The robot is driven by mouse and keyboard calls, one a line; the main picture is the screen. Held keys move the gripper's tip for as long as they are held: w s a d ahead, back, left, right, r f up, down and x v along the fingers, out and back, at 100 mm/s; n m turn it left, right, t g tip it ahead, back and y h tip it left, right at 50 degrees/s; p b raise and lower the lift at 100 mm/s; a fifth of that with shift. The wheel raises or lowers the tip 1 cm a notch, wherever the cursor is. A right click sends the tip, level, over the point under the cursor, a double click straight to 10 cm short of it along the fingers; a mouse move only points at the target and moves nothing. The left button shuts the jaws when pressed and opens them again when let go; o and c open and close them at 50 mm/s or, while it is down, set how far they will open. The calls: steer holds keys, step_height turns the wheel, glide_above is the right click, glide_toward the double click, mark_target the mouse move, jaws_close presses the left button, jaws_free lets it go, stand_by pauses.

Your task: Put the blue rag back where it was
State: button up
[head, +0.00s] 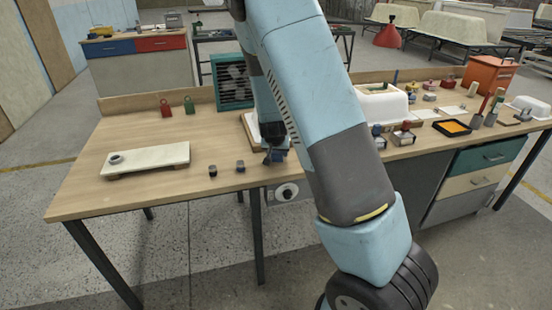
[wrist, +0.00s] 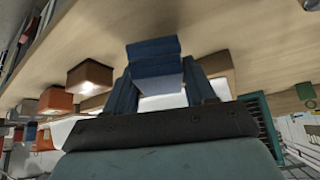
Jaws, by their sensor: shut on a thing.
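The blue rag (wrist: 153,52) shows in the wrist view as a folded, block-like blue piece between the two blue fingers. My gripper (wrist: 160,84) is shut on it. In the head view my gripper (head: 273,150) is over the front middle of the wooden workbench (head: 180,195), close to its front edge. A dark blue shape at its tip there is small and partly hidden, so the rag's outline is unclear. I cannot tell whether the rag touches the bench top.
A pale board (head: 147,158) bearing a dark ring lies at left. Two small dark blocks (head: 240,166) stand near the front edge. A teal slatted box (head: 232,82) stands behind. A white basin (head: 378,106) and black tray (head: 440,127) are at right. My arm hides the middle.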

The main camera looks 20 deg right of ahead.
mark_target(277, 158)
step_height(277, 158, down, 3)
stand_by(0.3)
steer(key=o, duration=1.2)
steer(key=shift+r, duration=0.1)
steer(key=s+a+r+n+g+y, duration=0.1)
steer(key=s+r+y, duration=0.1)
steer(key=s+r, duration=1)
steer(key=s+a+r+n+y, duration=0.1)
steer(key=s+r+y, duration=0.2)
steer(key=s+r, duration=0.85)
steer(key=s+d+r+n+h, duration=0.1)
steer(key=s+r+n+h, duration=0.1)
steer(key=s+r, duration=0.8)
steer(key=s, duration=0.3)
steer(key=shift+s+d+r+n+t, duration=0.2)
steer(key=shift+d+r+n+t, duration=0.05)
steer(key=shift+d+n+t, duration=0.1)
